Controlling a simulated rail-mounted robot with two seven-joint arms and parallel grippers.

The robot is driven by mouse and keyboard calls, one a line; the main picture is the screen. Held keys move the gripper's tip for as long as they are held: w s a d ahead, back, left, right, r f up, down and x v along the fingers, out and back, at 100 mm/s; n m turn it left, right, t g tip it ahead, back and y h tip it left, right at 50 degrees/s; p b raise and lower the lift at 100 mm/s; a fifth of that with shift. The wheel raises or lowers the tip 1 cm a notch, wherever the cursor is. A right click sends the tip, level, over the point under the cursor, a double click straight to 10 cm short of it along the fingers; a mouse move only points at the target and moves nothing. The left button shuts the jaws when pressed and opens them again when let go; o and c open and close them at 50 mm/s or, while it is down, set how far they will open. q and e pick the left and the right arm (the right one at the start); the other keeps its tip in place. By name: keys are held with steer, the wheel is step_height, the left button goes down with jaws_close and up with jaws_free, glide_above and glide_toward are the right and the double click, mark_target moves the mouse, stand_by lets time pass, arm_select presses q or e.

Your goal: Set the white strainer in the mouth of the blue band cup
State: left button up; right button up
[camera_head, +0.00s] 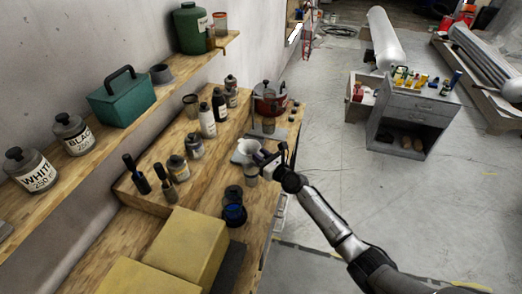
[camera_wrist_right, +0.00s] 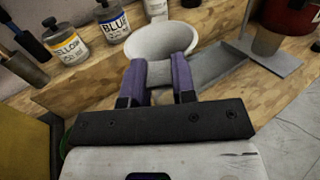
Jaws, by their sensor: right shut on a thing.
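The white strainer (camera_head: 245,150) is a pale funnel-like bowl in the head view. It fills the top middle of the right wrist view (camera_wrist_right: 160,40). My right gripper (camera_head: 264,158) is shut on it, with its purple-lined fingers (camera_wrist_right: 160,82) at the near side of the bowl. The strainer is over the workbench; I cannot tell its exact height. A dark round vessel with blue on it (camera_head: 234,214), seemingly the blue band cup, stands nearer on the bench, apart from the strainer. A small grey cup (camera_head: 251,174) is just below the gripper. My left gripper is not in view.
Paint bottles (camera_head: 207,121) and brushes (camera_head: 142,182) stand on a raised wooden step behind. Yellow blocks (camera_head: 187,246) lie at the near left. A red pot (camera_head: 270,98) and a grey tray (camera_wrist_right: 262,55) are beyond the strainer. Open floor lies to the right.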

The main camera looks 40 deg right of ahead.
steer(key=shift+f, duration=0.15)
stand_by(0.4)
steer(key=shift+f+b, duration=0.3)
steer(key=shift+f, duration=0.05)
steer(key=shift+f+b, duration=1.6)
steer(key=shift+f, duration=0.1)
steer(key=shift+f, duration=0.1)
steer(key=shift+f+b, duration=0.85)
steer(key=shift+f, duration=0.05)
steer(key=shift+f+b, duration=0.75)
steer(key=shift+f, duration=0.05)
